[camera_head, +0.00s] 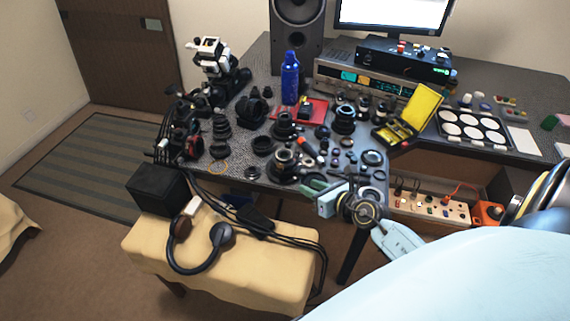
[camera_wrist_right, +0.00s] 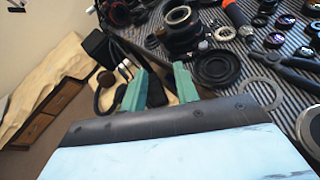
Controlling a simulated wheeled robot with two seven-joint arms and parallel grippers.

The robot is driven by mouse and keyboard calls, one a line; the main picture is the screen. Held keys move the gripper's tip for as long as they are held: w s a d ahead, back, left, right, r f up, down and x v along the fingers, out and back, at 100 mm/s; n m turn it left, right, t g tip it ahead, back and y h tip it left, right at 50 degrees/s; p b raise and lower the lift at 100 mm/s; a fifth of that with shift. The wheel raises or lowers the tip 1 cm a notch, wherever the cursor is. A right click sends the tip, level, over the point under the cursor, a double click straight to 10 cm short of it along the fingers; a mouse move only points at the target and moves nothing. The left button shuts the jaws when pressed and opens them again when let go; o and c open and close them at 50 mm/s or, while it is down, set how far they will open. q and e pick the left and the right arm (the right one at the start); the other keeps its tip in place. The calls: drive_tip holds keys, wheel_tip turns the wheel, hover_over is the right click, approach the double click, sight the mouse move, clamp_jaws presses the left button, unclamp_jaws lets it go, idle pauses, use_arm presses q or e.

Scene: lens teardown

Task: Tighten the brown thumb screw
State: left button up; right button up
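I cannot make out the brown thumb screw in either view; it is too small or hidden. A black lens body with a pale metal ring (camera_head: 283,162) stands near the front edge of the table, and it also shows at the top of the right wrist view (camera_wrist_right: 183,22). My right gripper (camera_head: 317,188) is at the table's front edge, to the right of and nearer than that lens body. In the right wrist view my right gripper (camera_wrist_right: 160,72) has its two green fingers apart with nothing between them. My left gripper is not in view.
The striped table (camera_head: 232,175) is crowded with lens parts. An orange-handled tool (camera_head: 308,148) lies behind the lens body. A yellow case (camera_head: 424,105) stands open at right. A cloth-covered bench (camera_head: 265,275) with headphones (camera_head: 222,236) and a black box (camera_head: 157,187) are in front.

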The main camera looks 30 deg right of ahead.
sight(281, 167)
drive_tip(key=w+f+b, duration=0.1)
drive_tip(key=w, duration=0.3)
drive_tip(key=w+f+n+b, duration=0.1)
drive_tip(key=w, duration=0.3)
drive_tip(key=w+f+n+b, duration=0.1)
drive_tip(key=w+b, duration=0.1)
drive_tip(key=w, duration=0.2)
drive_tip(key=shift+w+a+f, duration=0.15)
drive_tip(key=shift+w+a, duration=0.2)
